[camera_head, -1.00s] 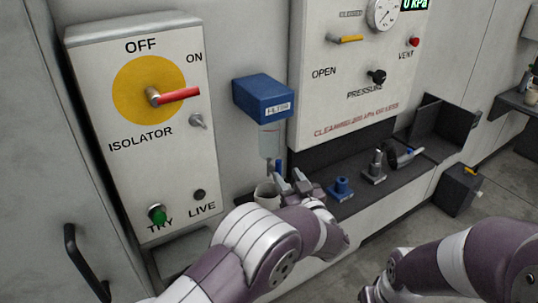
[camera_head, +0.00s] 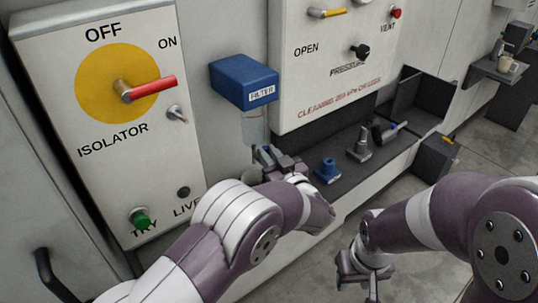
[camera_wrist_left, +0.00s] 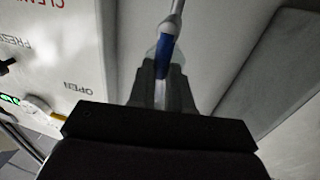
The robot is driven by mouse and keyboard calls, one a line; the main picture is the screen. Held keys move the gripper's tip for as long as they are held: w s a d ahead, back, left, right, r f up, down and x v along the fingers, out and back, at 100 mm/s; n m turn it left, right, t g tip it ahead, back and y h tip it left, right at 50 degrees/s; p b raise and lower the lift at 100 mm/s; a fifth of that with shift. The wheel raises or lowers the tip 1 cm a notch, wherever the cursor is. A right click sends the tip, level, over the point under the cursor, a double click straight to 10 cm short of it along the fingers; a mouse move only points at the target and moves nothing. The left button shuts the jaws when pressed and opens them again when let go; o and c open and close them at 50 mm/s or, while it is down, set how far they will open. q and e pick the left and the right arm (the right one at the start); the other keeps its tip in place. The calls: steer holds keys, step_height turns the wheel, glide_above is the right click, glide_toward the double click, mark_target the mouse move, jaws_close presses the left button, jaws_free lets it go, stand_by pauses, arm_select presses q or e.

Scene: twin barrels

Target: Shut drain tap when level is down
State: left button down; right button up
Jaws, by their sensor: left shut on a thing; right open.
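The blue filter (camera_head: 245,80) hangs on the wall with a clear bowl (camera_head: 255,127) under it. I cannot clearly make out the liquid level in the bowl. My left gripper (camera_head: 265,155) is at the bottom of the bowl and hides the drain tap in the head view. In the left wrist view, the fingers (camera_wrist_left: 162,90) are shut on the blue handle of the drain tap (camera_wrist_left: 164,48). A pale cup (camera_head: 252,175) stands below, partly hidden by my left arm. My right gripper (camera_head: 363,268) is open and empty at lower right, away from the filter.
The isolator box (camera_head: 110,120) with its red lever stands left of the filter. The cleaning panel (camera_head: 325,75) is to the right. On the dark shelf (camera_head: 340,183) are a blue part (camera_head: 327,171), a grey part (camera_head: 360,147) and a blue-tipped tool (camera_head: 392,130).

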arm_select(q)
steer(key=s+a+f+n+y+b, duration=0.2)
steer(key=n+b, duration=1.8)
steer(key=b, duration=1)
step_height(320, 180, down, 3)
steer(key=shift+a+r+y, duration=0.1)
steer(key=shift+a+y, duration=0.45)
steer(key=shift+y, duration=0.55)
steer(key=shift+s, duration=0.1)
steer(key=c, duration=1.1)
jaws_free()
steer(key=shift+o, duration=0.2)
